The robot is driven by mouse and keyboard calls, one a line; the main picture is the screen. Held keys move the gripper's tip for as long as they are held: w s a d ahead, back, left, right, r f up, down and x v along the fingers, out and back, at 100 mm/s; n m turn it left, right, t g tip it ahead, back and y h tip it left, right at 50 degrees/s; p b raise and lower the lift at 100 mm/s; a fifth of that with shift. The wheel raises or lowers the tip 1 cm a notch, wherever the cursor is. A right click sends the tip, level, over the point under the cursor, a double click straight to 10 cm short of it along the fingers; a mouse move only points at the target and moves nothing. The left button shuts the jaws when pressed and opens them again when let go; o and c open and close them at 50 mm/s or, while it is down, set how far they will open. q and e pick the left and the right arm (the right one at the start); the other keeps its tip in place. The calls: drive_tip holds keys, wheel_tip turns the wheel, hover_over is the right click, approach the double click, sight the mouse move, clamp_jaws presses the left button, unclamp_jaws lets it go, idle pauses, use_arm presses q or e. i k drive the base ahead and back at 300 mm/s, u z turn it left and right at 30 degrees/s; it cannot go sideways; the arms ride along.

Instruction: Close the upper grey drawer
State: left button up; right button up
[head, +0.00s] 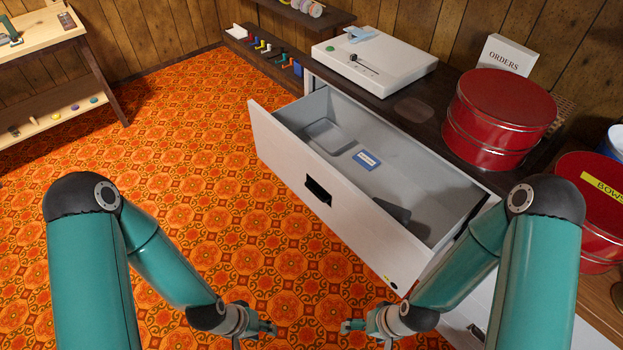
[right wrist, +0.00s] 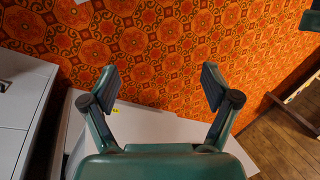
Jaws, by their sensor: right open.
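The upper grey drawer (head: 300,165) is pulled far out of its cabinet in the head view. Inside lie a grey tray (head: 328,135), a blue-and-white packet (head: 366,160) and a dark object (head: 391,210). My right gripper (head: 349,326) is in front of the drawer front, low in the head view, apart from the pull. In the right wrist view my right gripper (right wrist: 160,85) is open and empty. My left gripper (head: 268,328) is further left over the carpet; its jaws are too small to read.
On the dark cabinet top stand a white device (head: 375,62), a red round tin (head: 498,115) and an ORDERS box (head: 507,54). Another red tin (head: 590,205) stands at the right. Orange patterned carpet (head: 180,130) lies clear left of the drawer.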

sight(441, 201)
drive_tip(key=u, duration=0.05)
drive_tip(key=k, duration=0.45)
drive_tip(key=z, duration=0.2)
drive_tip(key=i, duration=1.25)
drive_tip(key=u, duration=1.45)
drive_tip(key=i, duration=0.45)
drive_tip(key=z, duration=0.3)
drive_tip(key=k, duration=0.45)
drive_tip(key=u, duration=0.2)
